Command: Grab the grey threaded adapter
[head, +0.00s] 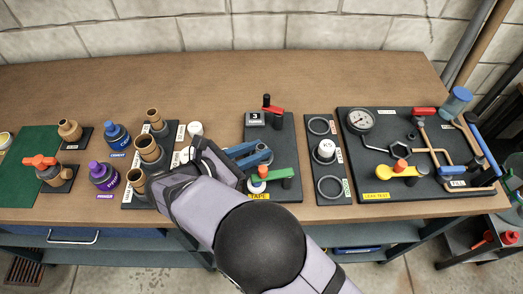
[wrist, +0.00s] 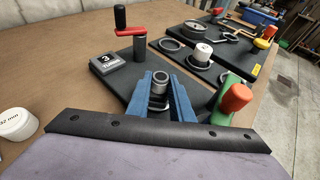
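The grey threaded adapter (wrist: 159,79) shows in the wrist view as a short upright grey tube with an open top. It is between the tips of the two blue fingers of my gripper (wrist: 162,92). The fingers look close against its sides, but I cannot tell if they press on it. In the head view, my gripper (head: 250,154) reaches over the dark tape board (head: 287,140), and the adapter is mostly hidden by the blue fingers. Its lower end is partly hidden in the wrist view, so contact with the board is unclear.
A red crank (head: 271,107) stands behind my fingers, beside a grey block marked 3 (head: 255,119). A green-handled tool with an orange end (wrist: 233,98) is close on the right. A ring board (head: 323,168) and the leak-test board (head: 375,185) lie farther right.

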